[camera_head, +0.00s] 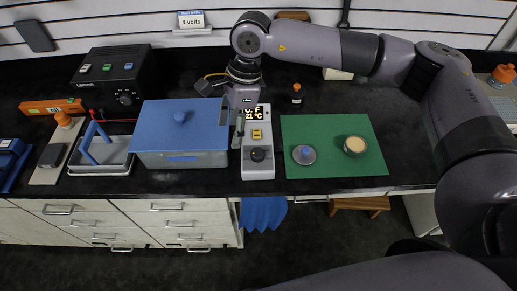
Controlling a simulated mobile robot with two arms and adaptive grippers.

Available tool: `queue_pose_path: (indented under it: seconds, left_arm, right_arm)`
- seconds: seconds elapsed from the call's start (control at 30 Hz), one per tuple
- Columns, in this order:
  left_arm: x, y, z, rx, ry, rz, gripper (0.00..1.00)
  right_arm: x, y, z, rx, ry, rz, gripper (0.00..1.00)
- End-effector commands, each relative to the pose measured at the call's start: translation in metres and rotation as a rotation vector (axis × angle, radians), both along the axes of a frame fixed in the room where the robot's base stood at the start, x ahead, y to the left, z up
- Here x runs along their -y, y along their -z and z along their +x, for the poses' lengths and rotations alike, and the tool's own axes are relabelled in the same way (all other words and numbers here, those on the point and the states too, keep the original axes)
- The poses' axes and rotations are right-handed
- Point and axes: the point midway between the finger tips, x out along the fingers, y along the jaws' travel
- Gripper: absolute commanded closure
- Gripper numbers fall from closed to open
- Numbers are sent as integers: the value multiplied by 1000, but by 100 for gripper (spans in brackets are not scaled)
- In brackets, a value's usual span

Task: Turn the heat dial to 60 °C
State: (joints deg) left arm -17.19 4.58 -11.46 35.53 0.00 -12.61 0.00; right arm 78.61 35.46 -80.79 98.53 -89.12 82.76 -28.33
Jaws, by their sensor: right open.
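The heat control unit (258,172) is a narrow pale box standing near the bench's front edge. Its display (252,114) shows "21 °C", with the upper line partly hidden. Below it sit a yellow switch (257,135) and a round black dial (258,154) near the front. My right gripper (239,138) points down at the unit's upper left side, left of and behind the dial, and looks apart from the dial. It is open and nothing shows between its fingers. My left gripper is not in view.
A water bath with a blue lid (180,117) stands close on the left. A green mat (335,125) on the right holds a grey lid with a blue knob (304,155) and a round container (355,146). A dark bottle (296,93) stands behind. A black power supply (118,80) is at back left.

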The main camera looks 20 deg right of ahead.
Motion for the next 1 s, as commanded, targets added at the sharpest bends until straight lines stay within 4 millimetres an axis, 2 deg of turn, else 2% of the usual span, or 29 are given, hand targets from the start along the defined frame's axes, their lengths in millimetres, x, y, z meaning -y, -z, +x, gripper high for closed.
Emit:
queue_pose_path:
  seconds: [0.03, 0.1, 0.23, 0.37, 0.47, 1.0]
  left_arm:
    - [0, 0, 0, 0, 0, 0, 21]
    - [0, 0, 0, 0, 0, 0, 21]
    - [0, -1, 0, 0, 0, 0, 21]
    - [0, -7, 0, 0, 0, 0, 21]
    - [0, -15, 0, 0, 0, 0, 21]
    - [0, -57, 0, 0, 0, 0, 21]
  right_arm:
    - [25, -6, 11, 28, 7, -87, 46]
    - [50, -11, 20, 45, 12, -176, 46]
    - [70, -14, 26, 56, 20, -250, 46]
    - [72, -4, 26, 53, 21, -257, 46]
    - [72, 11, 25, 50, 19, -256, 46]
    - [71, 126, 24, 52, 20, -253, 46]
